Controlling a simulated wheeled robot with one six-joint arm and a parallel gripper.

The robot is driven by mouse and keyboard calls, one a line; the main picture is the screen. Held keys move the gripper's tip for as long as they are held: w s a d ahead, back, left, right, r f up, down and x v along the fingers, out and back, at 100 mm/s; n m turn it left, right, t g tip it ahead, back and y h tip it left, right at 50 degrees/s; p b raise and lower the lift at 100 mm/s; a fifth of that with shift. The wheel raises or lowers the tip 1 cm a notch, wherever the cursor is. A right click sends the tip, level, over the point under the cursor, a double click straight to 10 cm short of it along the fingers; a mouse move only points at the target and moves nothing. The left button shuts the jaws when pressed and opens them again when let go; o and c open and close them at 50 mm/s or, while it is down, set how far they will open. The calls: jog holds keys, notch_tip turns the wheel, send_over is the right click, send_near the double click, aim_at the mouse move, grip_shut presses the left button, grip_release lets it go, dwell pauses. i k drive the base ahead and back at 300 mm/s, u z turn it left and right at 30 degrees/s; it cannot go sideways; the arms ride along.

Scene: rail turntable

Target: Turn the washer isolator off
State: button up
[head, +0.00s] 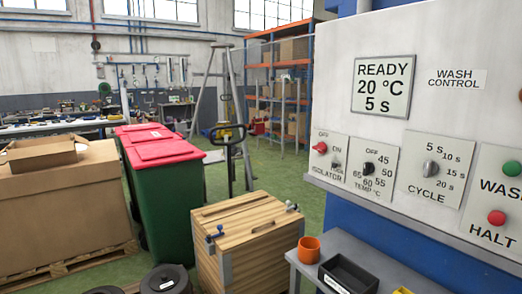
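The washer isolator panel (329,176) is a pale plate at the lower left of the white wash control board on the right. Its red knob (319,148) sits at the plate's upper left. OFF is printed above the knob and ON to its right. The knob is too small to tell which mark it points to. A small dark and light fitting (338,168) sits below ON, partly over the ISOLATOR lettering. The display (384,87) above reads READY, 20 °C, 5 s. My gripper is not in view.
Right of the isolator are a black temperature knob (368,168), a cycle knob (430,168), a green button (511,168) and a red HALT button (496,217). Below is a grey bench (345,243) with an orange cup (309,250) and black tray (348,275). A wooden crate (245,235) stands left.

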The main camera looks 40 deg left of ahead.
aim_at(321, 147)
jog(key=u, duration=0.8)
jog(key=i, duration=1.4)
jog(key=u, duration=0.45)
